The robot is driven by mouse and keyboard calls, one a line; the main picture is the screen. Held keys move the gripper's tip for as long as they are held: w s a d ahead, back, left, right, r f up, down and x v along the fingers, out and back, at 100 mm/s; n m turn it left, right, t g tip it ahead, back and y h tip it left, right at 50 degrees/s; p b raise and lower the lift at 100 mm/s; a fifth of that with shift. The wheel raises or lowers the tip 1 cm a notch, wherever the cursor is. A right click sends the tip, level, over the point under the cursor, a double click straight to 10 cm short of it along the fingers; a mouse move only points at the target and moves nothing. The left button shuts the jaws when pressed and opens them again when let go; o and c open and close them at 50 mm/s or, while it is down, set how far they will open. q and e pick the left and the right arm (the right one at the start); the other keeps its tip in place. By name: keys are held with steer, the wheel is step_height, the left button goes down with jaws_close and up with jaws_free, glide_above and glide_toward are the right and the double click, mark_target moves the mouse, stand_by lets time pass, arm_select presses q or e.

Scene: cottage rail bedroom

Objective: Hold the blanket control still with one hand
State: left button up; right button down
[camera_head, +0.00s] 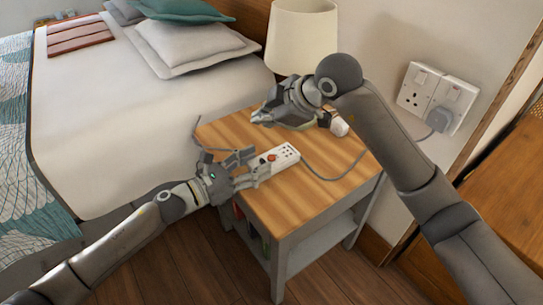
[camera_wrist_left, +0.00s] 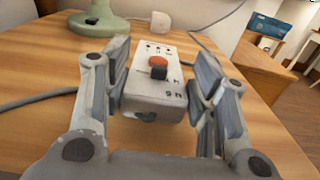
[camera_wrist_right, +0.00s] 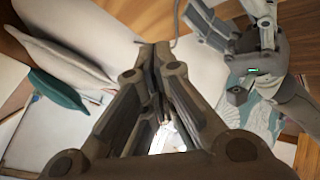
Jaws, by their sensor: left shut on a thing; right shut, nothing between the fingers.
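The blanket control (camera_head: 285,155) is a white handset with an orange-red slider on the wooden bedside table (camera_head: 318,187). My right gripper (camera_head: 262,116) is shut and empty above the back of the table, in front of the lamp, apart from the control. Its closed fingers fill the middle of the right wrist view (camera_wrist_right: 157,55).
A lamp with a cream shade (camera_head: 301,38) stands at the back of the table; its green base (camera_wrist_left: 99,22) shows in the left wrist view. A grey cable (camera_head: 345,174) crosses the tabletop. A double wall socket (camera_head: 418,84) holds a grey plug (camera_head: 436,119). The bed (camera_head: 95,100) is at left.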

mark_target(269, 159)
steer(key=shift+d+r, duration=0.2)
steer(key=shift+d, duration=0.05)
steer(key=shift+f, duration=0.1)
steer(key=shift+f, duration=4.35)
steer(key=shift+f, duration=0.35)
steer(key=shift+f, duration=0.5)
steer(key=shift+r, duration=0.9)
